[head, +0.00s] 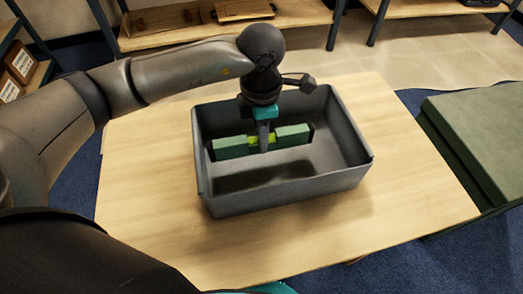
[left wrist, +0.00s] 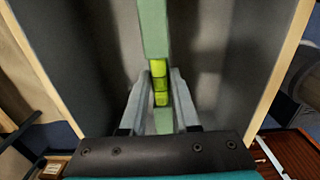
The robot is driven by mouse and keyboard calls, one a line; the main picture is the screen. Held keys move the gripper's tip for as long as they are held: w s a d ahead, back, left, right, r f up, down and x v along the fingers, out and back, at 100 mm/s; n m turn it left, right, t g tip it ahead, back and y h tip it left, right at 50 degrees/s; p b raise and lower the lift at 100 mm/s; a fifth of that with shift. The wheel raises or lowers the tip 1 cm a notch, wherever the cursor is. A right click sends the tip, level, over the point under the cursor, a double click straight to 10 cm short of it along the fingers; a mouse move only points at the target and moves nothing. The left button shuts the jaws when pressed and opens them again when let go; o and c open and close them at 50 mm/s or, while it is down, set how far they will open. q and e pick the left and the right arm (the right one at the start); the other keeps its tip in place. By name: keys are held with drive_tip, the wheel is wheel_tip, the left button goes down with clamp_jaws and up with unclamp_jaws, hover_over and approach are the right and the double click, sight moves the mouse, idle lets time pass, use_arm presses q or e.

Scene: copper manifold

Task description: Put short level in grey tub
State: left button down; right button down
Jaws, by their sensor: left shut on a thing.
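The grey tub (head: 340,182) stands on the wooden table, open at the top. The short level (head: 291,136) is green with black ends and a yellow-green vial in the middle. My left gripper (head: 264,145) is shut on the level at its middle and holds it level inside the tub's outline, with a dark shadow on the tub floor below it. In the left wrist view the level (left wrist: 153,30) runs between the two fingers (left wrist: 160,92), with the tub's grey walls (left wrist: 85,50) on both sides. My right gripper is not in view.
The wooden table (head: 150,235) is clear around the tub. A dark green box-like block (head: 485,140) stands at the right. Wooden shelves (head: 165,27) with items stand at the back, and another shelf holds small boxes (head: 20,62) at the left.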

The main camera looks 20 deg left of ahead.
use_arm(q)
drive_tip(key=shift+f, duration=0.6)
wheel_tip(320, 180, down, 4)
drive_tip(key=shift+r+b, duration=0.2)
drive_tip(key=shift+b, duration=0.3)
drive_tip(key=shift+f, duration=0.1)
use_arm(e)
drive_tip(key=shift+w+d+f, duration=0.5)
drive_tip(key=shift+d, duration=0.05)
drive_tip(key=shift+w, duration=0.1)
use_arm(q)
drive_tip(key=shift+f, duration=0.15)
drive_tip(key=c, duration=0.6)
unclamp_jaws()
drive_tip(key=shift+c, duration=0.2)
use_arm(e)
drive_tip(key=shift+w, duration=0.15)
use_arm(q)
drive_tip(key=shift+r, duration=0.2)
